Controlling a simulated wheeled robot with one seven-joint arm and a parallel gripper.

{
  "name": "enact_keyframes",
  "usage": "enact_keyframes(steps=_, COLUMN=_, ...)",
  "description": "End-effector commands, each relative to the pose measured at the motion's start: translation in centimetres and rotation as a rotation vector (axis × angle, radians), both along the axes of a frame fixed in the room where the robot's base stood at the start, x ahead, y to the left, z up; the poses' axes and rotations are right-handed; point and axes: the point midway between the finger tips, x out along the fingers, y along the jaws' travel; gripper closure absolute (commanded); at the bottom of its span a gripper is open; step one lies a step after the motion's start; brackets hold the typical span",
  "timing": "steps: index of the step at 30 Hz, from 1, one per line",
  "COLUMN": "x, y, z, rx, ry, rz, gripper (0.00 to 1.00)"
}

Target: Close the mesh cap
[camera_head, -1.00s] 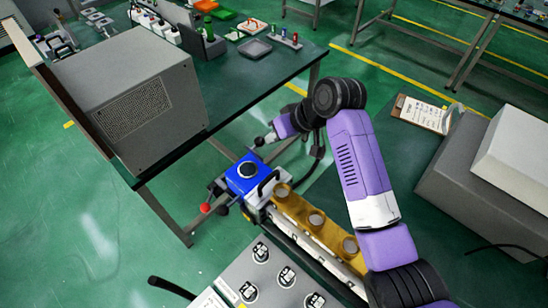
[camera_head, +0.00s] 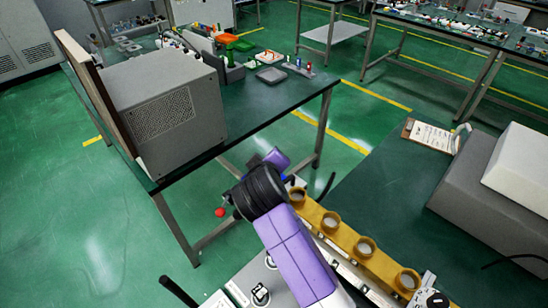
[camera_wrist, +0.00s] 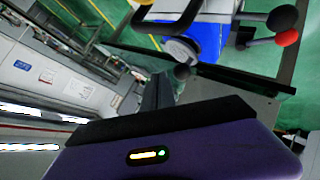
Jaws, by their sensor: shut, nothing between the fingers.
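The blue unit (camera_wrist: 208,42) shows in the wrist view, with a pale round disc (camera_wrist: 180,50) at its left side. The disc may be the mesh cap; I cannot tell whether it is open or closed. A black ball (camera_wrist: 183,72) shows just below the disc. A red ball (camera_wrist: 287,37) and a black ball (camera_wrist: 282,19) stand out on rods at the right. My gripper (camera_wrist: 158,90) is shut and empty, its dark fingers pointing toward the unit, below and left of the disc. In the head view my arm hides most of the unit; its red ball (camera_head: 220,212) shows.
A brass-coloured waveguide (camera_head: 345,236) with several round ports runs right from the unit. A grey box (camera_head: 165,110) with a perforated panel stands on the dark table (camera_head: 262,105). A clipboard (camera_head: 430,137) and grey housing (camera_head: 468,185) are at right. Open green floor lies left.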

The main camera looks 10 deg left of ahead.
Motion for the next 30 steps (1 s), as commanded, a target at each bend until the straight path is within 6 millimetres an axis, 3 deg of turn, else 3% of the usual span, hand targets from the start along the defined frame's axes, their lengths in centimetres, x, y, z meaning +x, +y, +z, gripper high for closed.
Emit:
enact_keyframes(steps=13, x=-1.5, y=1.2, z=-1.7, rx=-0.033, ry=-0.042, rz=-0.001, gripper=1.00)
enact_keyframes(steps=30, x=-1.9, y=1.5, z=-2.4, rx=-0.034, ry=-0.034, rz=0.001, gripper=1.00)
